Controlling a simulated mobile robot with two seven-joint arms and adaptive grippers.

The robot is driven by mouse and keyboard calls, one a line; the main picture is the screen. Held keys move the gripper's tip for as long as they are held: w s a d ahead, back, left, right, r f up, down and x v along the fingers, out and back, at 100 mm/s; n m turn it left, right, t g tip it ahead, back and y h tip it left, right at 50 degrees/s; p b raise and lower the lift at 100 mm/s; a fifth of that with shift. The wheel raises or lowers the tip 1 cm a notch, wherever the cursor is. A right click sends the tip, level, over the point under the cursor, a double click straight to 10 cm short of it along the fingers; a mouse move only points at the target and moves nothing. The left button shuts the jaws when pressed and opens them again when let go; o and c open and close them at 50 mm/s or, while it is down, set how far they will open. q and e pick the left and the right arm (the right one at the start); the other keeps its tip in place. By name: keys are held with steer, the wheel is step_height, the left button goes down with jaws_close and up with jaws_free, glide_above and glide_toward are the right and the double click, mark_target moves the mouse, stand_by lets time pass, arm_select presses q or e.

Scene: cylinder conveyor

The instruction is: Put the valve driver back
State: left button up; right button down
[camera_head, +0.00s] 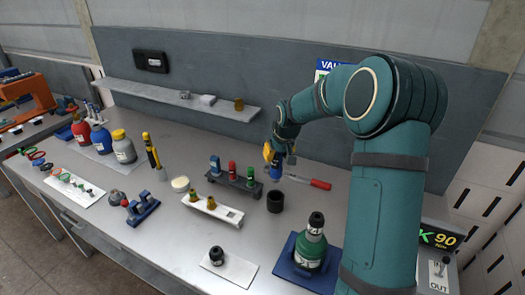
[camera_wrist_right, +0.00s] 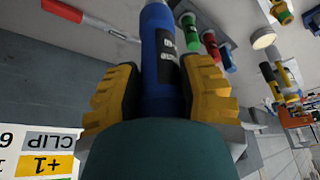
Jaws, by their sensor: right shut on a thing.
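My right gripper (camera_head: 274,156) has yellow fingers and is shut on a blue-handled driver (camera_wrist_right: 160,65) with a dark label and a grey shaft. In the head view the driver's blue body (camera_head: 277,170) shows just below the fingers, above the bench and behind a black cup (camera_head: 275,203). The dark rack (camera_head: 233,181) stands left of it and holds upright tools with blue, red and green handles. A red-handled tool (camera_head: 320,184) with a pale shaft lies on the bench to the right. My left gripper is out of view.
A white block (camera_head: 228,215) with small parts stands in front of the rack. A green bottle (camera_head: 310,249) stands on a blue mat at the front right. Bottles (camera_head: 101,138) stand at the left. A wall shelf (camera_head: 180,100) hangs behind. Bench (camera_head: 165,225) is partly clear.

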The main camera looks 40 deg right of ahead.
mark_target(278, 182)
steer(key=shift+w+d+f, duration=0.2)
steer(key=shift+d, duration=0.05)
steer(key=shift+s+f+b, duration=0.1)
steer(key=shift+f+b, duration=0.4)
steer(key=shift+f, duration=0.15)
steer(key=shift+f+b, duration=1.65)
steer(key=shift+f, duration=0.85)
steer(key=shift+f+b, duration=2.55)
steer(key=shift+f, duration=0.7)
steer(key=c, duration=0.5)
jaws_free()
steer(key=shift+a, duration=0.1)
